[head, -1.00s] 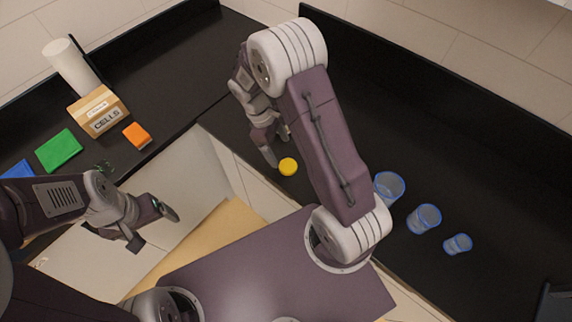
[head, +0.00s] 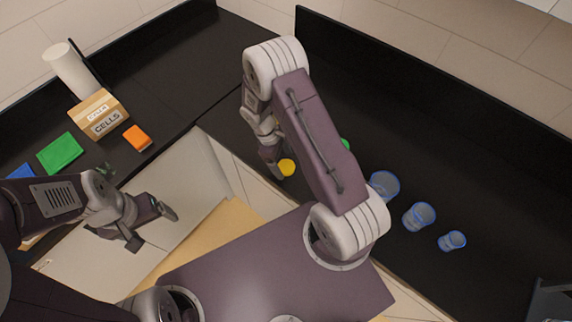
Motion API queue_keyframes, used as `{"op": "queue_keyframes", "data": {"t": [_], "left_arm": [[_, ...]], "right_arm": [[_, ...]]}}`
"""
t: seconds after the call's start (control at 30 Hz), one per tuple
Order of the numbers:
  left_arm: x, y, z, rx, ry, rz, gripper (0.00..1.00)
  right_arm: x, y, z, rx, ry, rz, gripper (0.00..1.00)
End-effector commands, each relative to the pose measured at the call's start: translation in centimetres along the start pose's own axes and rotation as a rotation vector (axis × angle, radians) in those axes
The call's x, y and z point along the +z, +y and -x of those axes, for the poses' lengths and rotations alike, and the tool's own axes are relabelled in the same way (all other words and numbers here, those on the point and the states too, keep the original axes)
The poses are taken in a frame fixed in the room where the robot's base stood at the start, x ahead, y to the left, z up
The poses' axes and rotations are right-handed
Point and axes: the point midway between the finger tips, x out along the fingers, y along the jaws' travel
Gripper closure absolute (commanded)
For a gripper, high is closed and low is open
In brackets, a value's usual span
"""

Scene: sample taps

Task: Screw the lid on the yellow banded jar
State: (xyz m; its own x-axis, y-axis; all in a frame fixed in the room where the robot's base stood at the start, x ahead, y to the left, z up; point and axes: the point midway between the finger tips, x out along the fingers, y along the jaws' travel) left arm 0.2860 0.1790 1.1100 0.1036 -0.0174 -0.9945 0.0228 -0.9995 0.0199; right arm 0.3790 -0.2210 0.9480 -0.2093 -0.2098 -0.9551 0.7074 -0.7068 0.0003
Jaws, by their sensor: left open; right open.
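A small round yellow object (head: 287,168), which looks like a lid or a jar top, is on the black counter near its front edge. I cannot tell which of the two it is. My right gripper (head: 271,156) is open, pointing down just left of the yellow object, and partly overlaps it in view. I cannot tell if they touch. No jar with a yellow band is clearly visible; the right arm hides part of the counter. My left gripper (head: 153,228) is open and empty, off the counter in front of the white cabinet side.
Several clear blue-rimmed cups, one of them a large cup (head: 384,186), stand right of my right arm. A green item (head: 345,144) peeks out behind that arm. On the left counter are a cardboard box (head: 98,113), an orange block (head: 137,138), a green block (head: 60,153) and a white roll (head: 70,66).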

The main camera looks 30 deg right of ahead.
Motion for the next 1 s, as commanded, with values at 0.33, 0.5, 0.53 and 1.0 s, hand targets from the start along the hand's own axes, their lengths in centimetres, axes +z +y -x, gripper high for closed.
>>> {"op": "queue_keyframes", "data": {"t": [0.33,0.5,0.53,1.0], "left_arm": [[-0.02,0.00,0.23,0.000,0.000,0.000,0.17],[-0.02,0.00,0.23,0.000,0.000,0.000,0.17],[-0.02,0.00,0.23,0.000,0.000,0.000,0.17],[-0.01,0.00,0.15,0.000,0.000,0.000,0.17]], "right_arm": [[0.00,-0.02,-1.53,0.000,0.001,-0.001,0.19],[0.00,-0.02,-1.52,0.000,0.001,-0.001,0.27],[0.00,-0.02,-1.52,0.000,0.001,-0.001,0.36],[0.05,-0.01,-1.31,0.000,0.001,-0.001,0.82]]}}
